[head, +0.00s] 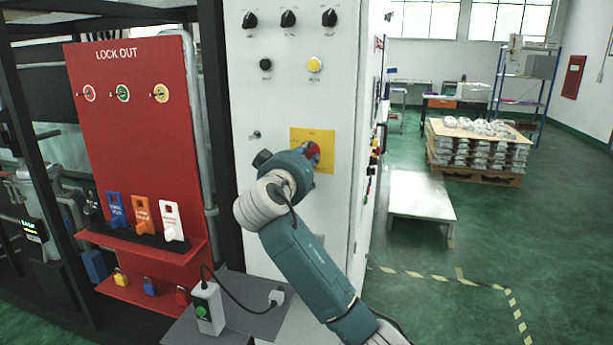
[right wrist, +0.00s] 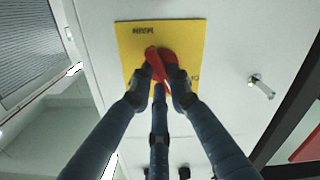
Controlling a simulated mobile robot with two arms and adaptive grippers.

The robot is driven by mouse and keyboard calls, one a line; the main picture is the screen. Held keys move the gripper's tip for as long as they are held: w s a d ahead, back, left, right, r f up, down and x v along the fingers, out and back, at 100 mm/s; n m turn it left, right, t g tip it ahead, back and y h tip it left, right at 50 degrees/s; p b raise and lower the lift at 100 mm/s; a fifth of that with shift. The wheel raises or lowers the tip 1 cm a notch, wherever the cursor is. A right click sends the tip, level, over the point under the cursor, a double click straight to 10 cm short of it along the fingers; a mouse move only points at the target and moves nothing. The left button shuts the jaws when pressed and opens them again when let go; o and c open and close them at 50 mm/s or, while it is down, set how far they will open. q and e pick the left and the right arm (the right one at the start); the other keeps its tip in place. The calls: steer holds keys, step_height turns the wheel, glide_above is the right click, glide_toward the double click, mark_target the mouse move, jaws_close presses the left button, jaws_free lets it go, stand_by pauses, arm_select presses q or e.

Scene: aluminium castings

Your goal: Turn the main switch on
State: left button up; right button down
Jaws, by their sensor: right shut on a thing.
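The main switch is a red rotary handle (head: 313,150) on a yellow plate (head: 325,138) on the front of the grey cabinet. It also shows in the right wrist view as a red handle (right wrist: 155,62) in front of the yellow plate (right wrist: 190,38), standing at a slight tilt there. My right gripper (right wrist: 160,76) has its dark fingers closed around the red handle. In the head view my right arm and wrist hide most of the gripper (head: 306,156) and part of the plate. My left gripper is not in view.
Black knobs (head: 288,19) and a yellow button (head: 315,64) sit above the switch; a key switch (head: 255,135) is left of it. A red lock-out board (head: 128,130) with tags and padlocks stands at left. A grey shelf (head: 245,318) holds a green-button box (head: 207,308).

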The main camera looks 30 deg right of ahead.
steer(key=m+b, duration=0.2)
steer(key=b, duration=0.1)
steer(key=shift+f+m, duration=0.3)
steer(key=shift+f, duration=0.05)
arm_select(q)
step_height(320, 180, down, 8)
steer(key=b, duration=0.3)
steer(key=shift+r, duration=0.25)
arm_select(e)
steer(key=shift+s+d+r+m, duration=0.1)
steer(key=shift+r+m, duration=0.05)
steer(key=shift+m, duration=0.55)
steer(key=shift+r+m, duration=0.1)
steer(key=shift+m, duration=0.6)
steer(key=shift+r, duration=0.1)
steer(key=c, duration=1.6)
jaws_free()
steer(key=shift+c, duration=0.2)
